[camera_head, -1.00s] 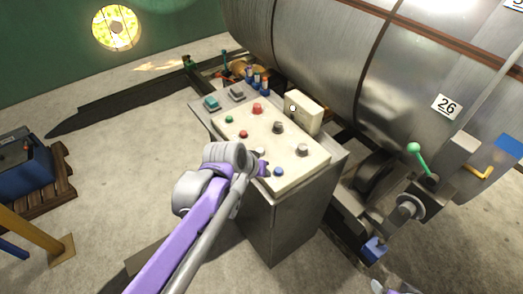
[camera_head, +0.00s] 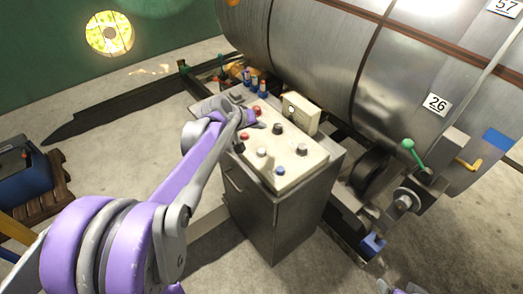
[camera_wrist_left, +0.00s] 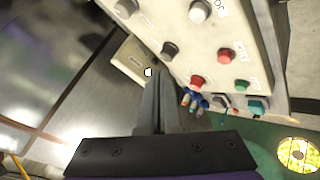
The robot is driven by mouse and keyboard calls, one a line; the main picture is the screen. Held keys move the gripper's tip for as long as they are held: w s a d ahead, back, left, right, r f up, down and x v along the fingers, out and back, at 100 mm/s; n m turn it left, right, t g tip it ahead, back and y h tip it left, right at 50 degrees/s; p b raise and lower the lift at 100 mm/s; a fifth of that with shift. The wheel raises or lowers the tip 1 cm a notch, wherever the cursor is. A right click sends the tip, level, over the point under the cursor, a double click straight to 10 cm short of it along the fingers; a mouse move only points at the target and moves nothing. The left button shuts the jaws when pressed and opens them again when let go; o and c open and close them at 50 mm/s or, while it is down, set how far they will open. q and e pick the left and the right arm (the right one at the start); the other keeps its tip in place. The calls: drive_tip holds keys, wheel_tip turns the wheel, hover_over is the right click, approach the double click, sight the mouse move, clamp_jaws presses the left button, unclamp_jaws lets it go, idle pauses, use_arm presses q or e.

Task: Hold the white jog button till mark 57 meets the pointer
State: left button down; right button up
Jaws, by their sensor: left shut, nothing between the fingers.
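The white jog button (camera_head: 262,152) is on the front part of the cream control panel (camera_head: 312,160). In the left wrist view it shows at the top (camera_wrist_left: 200,11) beside partly cut-off lettering. My left gripper (camera_head: 254,117) is shut and empty at the panel's back left, near a red button (camera_head: 257,109) and away from the white button. Its shut fingers also show in the left wrist view (camera_wrist_left: 158,98). Mark 57 (camera_head: 503,7) is on the big steel drum (camera_head: 330,65) at the top right edge. I cannot make out the pointer for certain.
Black knobs (camera_head: 302,149), a blue button (camera_head: 280,170) and another red button (camera_head: 244,136) share the panel. A cream box (camera_head: 300,113) stands behind it. Mark 26 (camera_head: 437,104) is lower on the drum. A green-knobbed lever (camera_head: 408,144) stands to the right.

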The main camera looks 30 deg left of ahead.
use_arm(q)
drive_tip(key=b, duration=0.4)
hover_over(264, 149)
drive_tip(key=s, duration=0.3)
drive_tip(key=f, duration=0.7)
drive_tip(key=shift+w+a+f, duration=0.2)
drive_tip(key=shift+w+f, duration=0.05)
drive_tip(key=shift+f, duration=0.05)
drive_tip(key=shift+w+f+b, duration=0.1)
drive_tip(key=shift+f+b, duration=0.3)
drive_tip(key=shift+f, duration=0.2)
use_arm(e)
wheel_tip(264, 149, down, 7)
drive_tip(key=s, duration=0.2)
drive_tip(key=shift+s, duration=0.3)
use_arm(q)
drive_tip(key=shift+f, duration=0.1)
use_arm(e)
drive_tip(key=shift+g, duration=0.3)
use_arm(q)
drive_tip(key=shift+f, duration=0.3)
use_arm(e)
drive_tip(key=shift+s+f, duration=0.1)
drive_tip(key=shift+f, duration=0.15)
